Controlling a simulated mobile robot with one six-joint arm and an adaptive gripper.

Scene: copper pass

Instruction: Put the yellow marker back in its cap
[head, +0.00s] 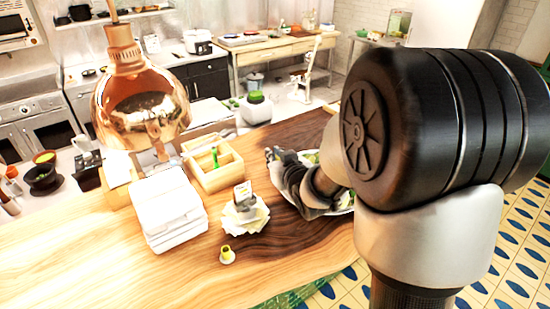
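A small yellow cap-like piece (226,253) with a dark opening stands upright on a pale base on the wooden counter, near its front. I cannot make out the yellow marker; no yellow pen shape shows clearly. A green marker-like stick (214,156) stands in a wooden divided box (225,178). My gripper (274,155) is to the right of that box, above the counter, beyond and to the right of the yellow piece and apart from it. Its fingertips are small and dark, so I cannot tell whether they are open or hold anything.
A white stacked container (168,210) and a fanned stack of pale papers (246,216) stand left of my arm. A white plate with greens (344,207) is partly hidden behind my arm. A copper lamp (142,100) hangs at the left. The counter's front left (110,265) is clear.

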